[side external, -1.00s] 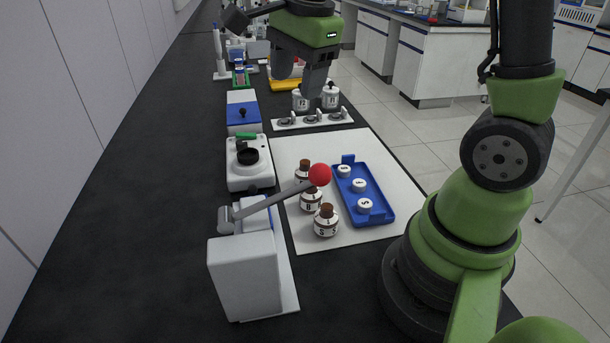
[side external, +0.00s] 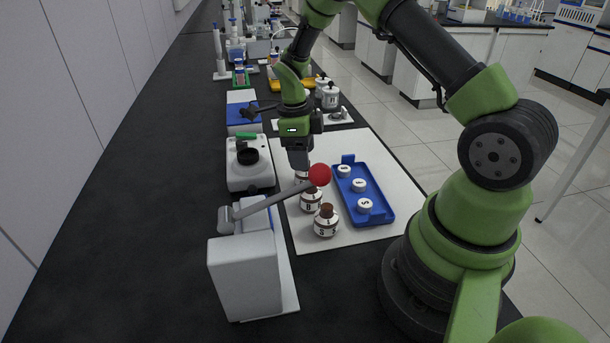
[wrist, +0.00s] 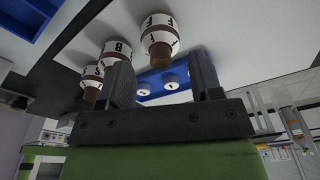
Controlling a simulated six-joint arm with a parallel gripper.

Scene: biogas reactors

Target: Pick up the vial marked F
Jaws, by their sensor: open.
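The vial marked F (wrist: 160,36) is brown-capped with a white label and shows between my fingers in the wrist view. In the side view this vial (side external: 301,180) is partly hidden below my gripper. My gripper (side external: 299,160) points down just above it, open and empty; its two fingers also show in the wrist view (wrist: 163,80). The vial marked B (wrist: 117,48) and a third vial (wrist: 92,72), seemingly marked S, stand in a row beside it. In the side view the B vial (side external: 311,202) and the third vial (side external: 326,224) stand nearer the camera.
A blue tray (side external: 381,214) with white round caps lies right of the vials on a white mat (side external: 395,165). A lever with a red ball (side external: 319,175) reaches close to the vials from a grey stand (side external: 245,275). A white device (side external: 249,175) stands left. White pots (side external: 331,98) stand behind.

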